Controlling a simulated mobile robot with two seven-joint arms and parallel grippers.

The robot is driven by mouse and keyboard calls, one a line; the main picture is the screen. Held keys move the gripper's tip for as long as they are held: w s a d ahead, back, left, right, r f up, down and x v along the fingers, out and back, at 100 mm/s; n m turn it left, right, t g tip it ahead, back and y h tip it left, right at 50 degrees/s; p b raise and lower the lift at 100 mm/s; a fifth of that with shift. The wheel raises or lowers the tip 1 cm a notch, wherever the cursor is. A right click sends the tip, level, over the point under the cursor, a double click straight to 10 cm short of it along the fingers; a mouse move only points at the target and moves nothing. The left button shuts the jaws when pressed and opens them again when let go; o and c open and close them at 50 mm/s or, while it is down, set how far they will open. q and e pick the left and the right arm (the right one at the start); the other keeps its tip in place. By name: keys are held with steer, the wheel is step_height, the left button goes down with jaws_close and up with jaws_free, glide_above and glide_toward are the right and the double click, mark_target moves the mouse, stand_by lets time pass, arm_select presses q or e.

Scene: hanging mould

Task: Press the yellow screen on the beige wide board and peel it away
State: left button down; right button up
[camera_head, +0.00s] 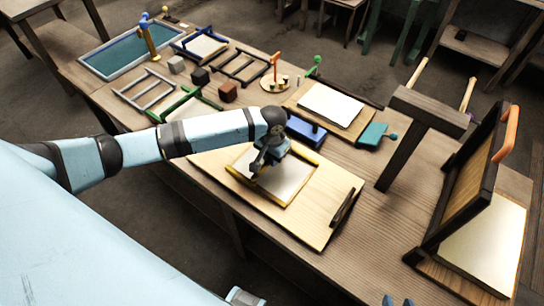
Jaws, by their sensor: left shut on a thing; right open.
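The yellow screen (300,191), a thin yellow frame around a pale sheet, lies over the beige wide board (318,224) near the table's front edge. The board has a dark handle on its right side. My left gripper (257,167) is over the upper left part of the screen, pointing down. It is shut, seemingly on the screen's frame; the fingers hide the contact. I cannot tell whether the screen lies flat on the sheet. My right gripper (398,301) shows only its fingertips at the bottom edge, apart and empty.
A blue block (306,130) and a teal tool (375,136) lie behind the board. A dark wooden stand (415,135) and a hinged frame with an orange handle (508,135) rise at the right. Several small frames and blocks fill the back left. Table between board and stand is clear.

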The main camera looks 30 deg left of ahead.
arm_select(q)
steer(key=shift+s+f+p, duration=0.2)
steer(key=shift+s+p, duration=0.05)
steer(key=shift+p, duration=0.3)
arm_select(e)
steer(key=shift+r, duration=0.6)
stand_by(1.4)
steer(key=shift+r, duration=0.1)
arm_select(q)
steer(key=shift+w+r+p, duration=0.2)
steer(key=shift+r+p, duration=1.2)
steer(key=shift+p, duration=0.1)
arm_select(e)
steer(key=shift+r, duration=1.45)
arm_select(q)
steer(key=shift+r+p, duration=0.7)
steer(key=shift+p, duration=0.15)
step_height(320, 180, up, 4)
steer(key=p, duration=0.4)
steer(key=shift+p, duration=0.35)
steer(key=shift+r, duration=0.8)
arm_select(e)
steer(key=shift+m+h, duration=0.3)
steer(key=shift+m, duration=0.1)
steer(key=r, duration=0.2)
steer(key=d+r, duration=0.1)
steer(key=r, duration=0.2)
steer(key=shift+s, duration=0.2)
